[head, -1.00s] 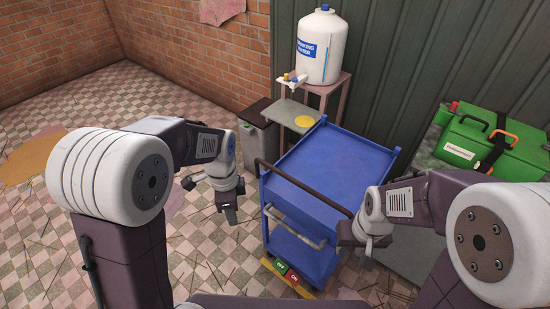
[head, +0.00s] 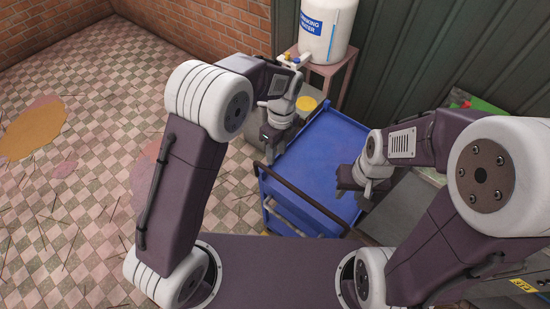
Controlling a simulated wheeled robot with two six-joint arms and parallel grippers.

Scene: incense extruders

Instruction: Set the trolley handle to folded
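The blue trolley (head: 318,160) stands in the middle of the head view. A dark bar handle (head: 300,194) runs along its near edge, and a pale grey bar (head: 288,221) shows below it on the near side. My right gripper (head: 354,184) is over the right part of the trolley top, beyond the dark bar's right end. The finger gaps of both grippers are not clear.
A white water tank (head: 326,28) stands on a pinkish stand (head: 345,72) behind the trolley. A corrugated wall (head: 430,50) closes the back. A green case (head: 487,105) is partly hidden behind my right arm. The checkered floor on the left is open.

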